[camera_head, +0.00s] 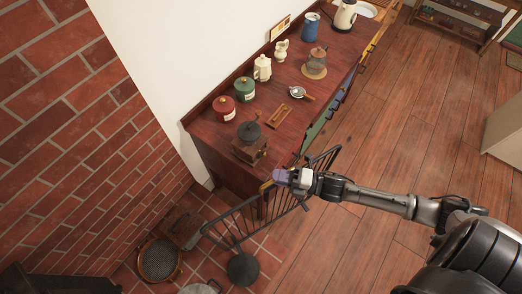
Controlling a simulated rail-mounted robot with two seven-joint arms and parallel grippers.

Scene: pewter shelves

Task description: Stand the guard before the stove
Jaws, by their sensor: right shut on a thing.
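The guard (240,222) is a dark barred metal screen that runs at a slant from the tiled hearth floor up past the counter's front corner. My right gripper (281,177), with purplish fingertips, is shut on the guard's upper rail; the fingers hide part of it. I cannot tell whether the guard's lower edge touches the floor. A black shape at the bottom left corner (40,281) may be part of the stove; most of it is out of the picture. My left gripper is not in view.
A dark red wooden counter (291,132) stands close behind the guard, with a coffee grinder (250,146), canisters and jugs on it. A round sieve-like pan (160,259) and a dark round disc (243,269) are on the tiles.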

